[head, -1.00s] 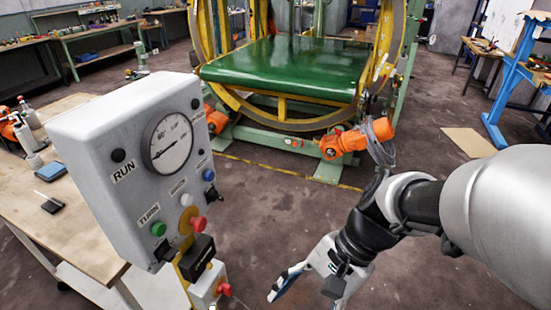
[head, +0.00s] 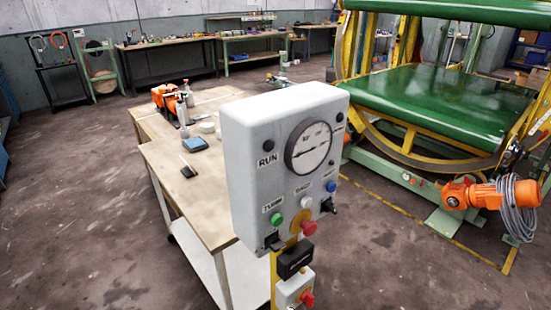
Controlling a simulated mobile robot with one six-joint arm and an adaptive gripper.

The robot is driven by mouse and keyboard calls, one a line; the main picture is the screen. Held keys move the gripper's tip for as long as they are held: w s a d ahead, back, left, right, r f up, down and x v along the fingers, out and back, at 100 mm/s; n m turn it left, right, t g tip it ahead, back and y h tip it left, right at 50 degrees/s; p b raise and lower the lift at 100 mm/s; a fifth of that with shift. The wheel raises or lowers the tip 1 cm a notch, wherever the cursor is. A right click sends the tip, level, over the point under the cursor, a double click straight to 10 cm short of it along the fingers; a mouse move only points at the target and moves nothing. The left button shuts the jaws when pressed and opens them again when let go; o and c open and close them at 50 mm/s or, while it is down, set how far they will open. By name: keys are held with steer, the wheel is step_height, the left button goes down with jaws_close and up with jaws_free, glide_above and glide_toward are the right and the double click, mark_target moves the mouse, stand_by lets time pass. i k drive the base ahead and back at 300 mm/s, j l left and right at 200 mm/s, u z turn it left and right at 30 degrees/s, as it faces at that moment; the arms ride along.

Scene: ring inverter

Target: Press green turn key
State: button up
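The grey control box (head: 262,170) stands upright on a yellow post in the middle of the head view. The green turn key (head: 277,218) is a round green button low on the left of its front face, under the TURN label. A white button (head: 306,202), a blue button (head: 331,186) and a red knob (head: 308,228) sit to its right. A dial gauge (head: 309,146) is above them. Nothing covers the green key. My gripper and arm are out of the head view.
A wooden table (head: 215,215) with bottles and small items stands behind and left of the box. The ring machine (head: 440,110) with green platforms is at the right, with an orange motor (head: 478,195). The floor (head: 80,220) at the left is open.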

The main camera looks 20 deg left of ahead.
mark_target(277, 219)
steer(key=u, duration=0.9)
